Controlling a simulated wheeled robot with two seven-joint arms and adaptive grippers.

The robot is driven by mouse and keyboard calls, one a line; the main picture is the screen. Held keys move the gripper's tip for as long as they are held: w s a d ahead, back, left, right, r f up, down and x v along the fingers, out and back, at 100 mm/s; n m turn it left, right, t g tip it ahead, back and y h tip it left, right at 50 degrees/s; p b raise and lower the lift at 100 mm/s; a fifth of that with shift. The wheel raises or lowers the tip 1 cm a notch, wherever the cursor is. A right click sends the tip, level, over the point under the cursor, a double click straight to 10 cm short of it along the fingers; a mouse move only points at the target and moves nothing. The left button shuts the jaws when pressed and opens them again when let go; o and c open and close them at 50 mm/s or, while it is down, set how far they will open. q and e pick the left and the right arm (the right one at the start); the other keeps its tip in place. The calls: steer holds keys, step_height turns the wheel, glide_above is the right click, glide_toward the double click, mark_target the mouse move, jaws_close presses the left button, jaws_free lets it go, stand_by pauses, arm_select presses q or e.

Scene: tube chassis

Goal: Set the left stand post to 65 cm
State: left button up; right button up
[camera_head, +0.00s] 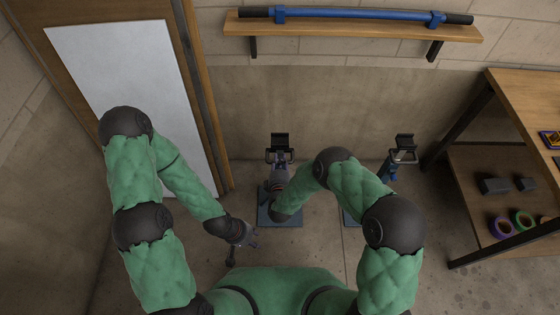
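The left stand (280,142) has a black cradle on top and a blue-grey square base (289,216) on the floor. Its post is largely hidden behind my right wrist and forearm. My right gripper (279,168) is at the upper post, just below the cradle; its fingers are too small and overlapped to tell whether they grip it. My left gripper (255,238) is low, to the left of the base and apart from it, with its fingers spread and nothing seen between them. Any height marks on the post cannot be read.
The right stand (403,148) is partly covered by my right arm. A wooden shelf (352,29) on the wall holds a long blue tube (350,14). A wooden workbench (525,100) with tape rolls (501,227) stands at right. A white panel door (115,85) is at left.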

steer(key=o, duration=0.4)
steer(key=shift+s+f, duration=0.1)
steer(key=shift+f, duration=0.3)
steer(key=shift+o, duration=0.2)
steer(key=shift+r, duration=0.1)
steer(key=shift+s+r, duration=0.1)
steer(key=shift+s, duration=0.15)
steer(key=v, duration=1.1)
steer(key=shift+s, duration=0.15)
